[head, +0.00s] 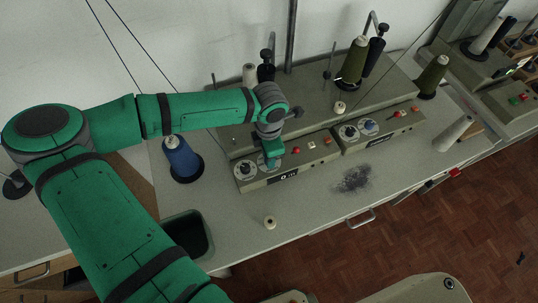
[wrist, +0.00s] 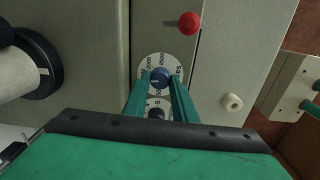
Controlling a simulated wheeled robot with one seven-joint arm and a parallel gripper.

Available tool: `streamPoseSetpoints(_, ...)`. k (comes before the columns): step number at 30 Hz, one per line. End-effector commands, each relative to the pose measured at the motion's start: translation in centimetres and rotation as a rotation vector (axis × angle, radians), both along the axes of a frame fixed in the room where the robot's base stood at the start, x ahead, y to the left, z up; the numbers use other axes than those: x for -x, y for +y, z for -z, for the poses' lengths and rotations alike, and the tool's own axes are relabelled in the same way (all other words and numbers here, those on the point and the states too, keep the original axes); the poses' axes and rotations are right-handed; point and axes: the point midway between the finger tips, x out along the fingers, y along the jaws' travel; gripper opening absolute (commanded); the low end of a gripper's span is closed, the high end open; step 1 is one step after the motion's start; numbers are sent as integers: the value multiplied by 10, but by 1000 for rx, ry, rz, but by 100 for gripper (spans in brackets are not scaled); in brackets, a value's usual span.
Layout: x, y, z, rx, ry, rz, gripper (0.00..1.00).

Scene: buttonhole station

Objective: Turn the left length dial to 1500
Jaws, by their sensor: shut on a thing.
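The left length dial has a blue knob on a round white face (wrist: 172,62) printed with numbers, 2000 among them, in the wrist view. My gripper (wrist: 160,80) is shut on the blue knob (wrist: 160,77), one green finger on either side of it. In the head view, my gripper (head: 270,163) reaches down onto the left control panel (head: 287,175) and largely hides this dial. I cannot tell which number the knob points at. A second dial with a black knob (head: 244,169) sits just left of it. In the wrist view this black knob (wrist: 155,112) shows between my fingers.
A red button (head: 296,150) stands right of the dial on the same panel. A similar panel to the right has a black knob (head: 349,131) and a blue knob (head: 369,126). A blue thread cone (head: 182,158) stands left; a small pale spool (head: 270,222) stands in front.

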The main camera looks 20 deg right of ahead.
Motion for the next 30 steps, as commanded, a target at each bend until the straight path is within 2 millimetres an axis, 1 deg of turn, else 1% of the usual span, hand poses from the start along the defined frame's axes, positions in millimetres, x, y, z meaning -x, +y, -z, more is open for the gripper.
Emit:
streamPoseSetpoints(9, 0, 0, -1, -7, -2, 93, 2)
streamPoseSetpoints(23, 0, 1, 0, -6, 0, 103, 2)
streamPoseSetpoints(24, 0, 1, 0, -6, 0, 102, 32)
streamPoseSetpoints(25, 0, 1, 0, -5, 0, 102, 39)
streamPoseSetpoints(26, 0, 1, 0, -5, 0, 102, 43)
streamPoseSetpoints(30, 0, 1, 0, -5, 0, 101, 43)
